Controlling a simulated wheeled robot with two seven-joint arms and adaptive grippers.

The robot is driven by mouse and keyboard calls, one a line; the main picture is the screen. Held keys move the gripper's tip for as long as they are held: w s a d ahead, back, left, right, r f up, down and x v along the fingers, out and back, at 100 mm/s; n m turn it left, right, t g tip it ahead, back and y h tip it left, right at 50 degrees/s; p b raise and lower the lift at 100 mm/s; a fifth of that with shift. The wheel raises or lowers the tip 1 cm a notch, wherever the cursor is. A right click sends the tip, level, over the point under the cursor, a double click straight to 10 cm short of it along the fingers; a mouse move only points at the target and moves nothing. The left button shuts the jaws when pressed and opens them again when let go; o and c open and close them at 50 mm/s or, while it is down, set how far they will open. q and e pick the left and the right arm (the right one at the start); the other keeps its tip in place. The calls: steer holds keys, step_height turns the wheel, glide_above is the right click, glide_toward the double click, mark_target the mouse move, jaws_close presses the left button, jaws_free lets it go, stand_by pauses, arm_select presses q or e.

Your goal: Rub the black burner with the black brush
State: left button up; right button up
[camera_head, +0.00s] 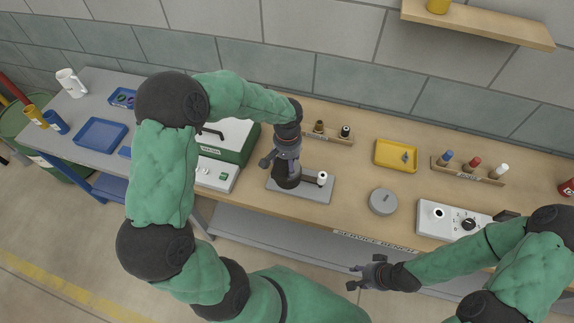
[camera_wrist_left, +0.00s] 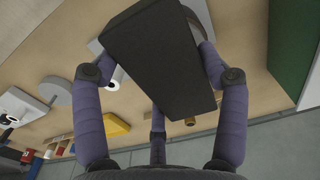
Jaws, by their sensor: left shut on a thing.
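My left gripper (camera_head: 284,158) points down over a grey plate (camera_head: 318,190) on the wooden bench. It is shut on a black block-like thing, which I take to be the black brush (camera_head: 287,181). In the left wrist view the black brush (camera_wrist_left: 160,62) is large, between the purple fingers, and hides part of the bench. A white-topped dark piece (camera_head: 322,178) is on the plate beside it; I cannot tell whether this is the black burner, or whether the brush touches it. My right gripper (camera_head: 359,277) is empty and open in front of the bench.
A green and white machine (camera_head: 225,142) stands left of the plate. A grey disc (camera_head: 383,201), a yellow tray (camera_head: 397,155) and a white box with a black knob (camera_head: 452,221) are to the right. A wooden rack (camera_head: 331,135) stands behind.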

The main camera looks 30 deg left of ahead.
arm_select(q)
steer(key=shift+r+p, duration=1.3)
steer(key=shift+r, duration=1.1)
